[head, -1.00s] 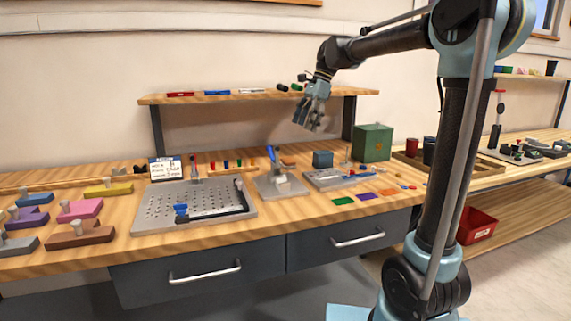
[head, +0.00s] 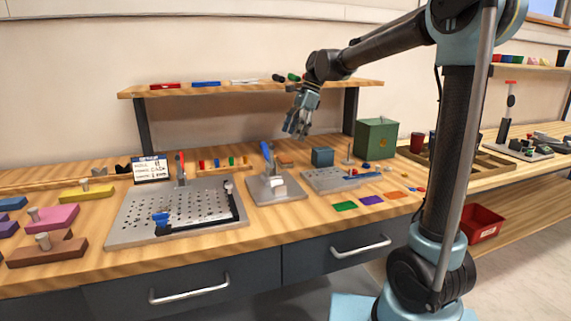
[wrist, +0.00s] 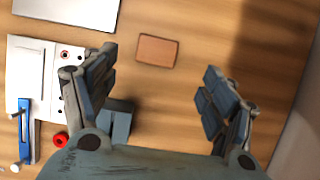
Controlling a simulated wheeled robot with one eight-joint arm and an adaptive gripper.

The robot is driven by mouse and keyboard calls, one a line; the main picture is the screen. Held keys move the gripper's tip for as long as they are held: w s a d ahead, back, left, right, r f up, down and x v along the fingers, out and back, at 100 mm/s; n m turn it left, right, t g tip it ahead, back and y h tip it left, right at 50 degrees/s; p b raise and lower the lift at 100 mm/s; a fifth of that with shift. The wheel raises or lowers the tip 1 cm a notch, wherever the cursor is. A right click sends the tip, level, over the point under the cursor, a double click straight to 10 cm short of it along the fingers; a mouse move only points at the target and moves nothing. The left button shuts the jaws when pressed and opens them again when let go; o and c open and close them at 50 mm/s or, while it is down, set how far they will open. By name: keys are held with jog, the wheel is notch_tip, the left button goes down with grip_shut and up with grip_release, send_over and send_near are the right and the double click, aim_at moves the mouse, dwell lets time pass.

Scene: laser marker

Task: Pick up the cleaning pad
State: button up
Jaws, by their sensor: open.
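A flat orange-brown pad (wrist: 157,50), which looks like the cleaning pad, lies on the wooden bench in the wrist view. In the head view it appears as a small brown piece (head: 286,161) behind the grey clamp base. My gripper (head: 293,131) hangs above the back of the bench, below shelf height, fingers pointing down. In the wrist view my gripper (wrist: 160,90) has its fingers wide apart and holds nothing. The pad appears beyond the fingertips, between the two fingers, nearer the left one. None of the pad is hidden in the wrist view.
A blue-grey block (head: 322,156) stands right of the pad, partly behind the left finger in the wrist view (wrist: 117,125). A grey fixture plate (head: 318,181) lies in front. A green box (head: 376,138) stands right. The shelf (head: 230,87) runs along the wall behind.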

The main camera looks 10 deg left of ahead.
aim_at(285, 158)
jog(key=shift+d+x, duration=0.1)
jog(key=shift+x, duration=2.25)
jog(key=shift+d+x, duration=0.15)
jog(key=shift+x, duration=2.2)
jog(key=c, duration=1.2)
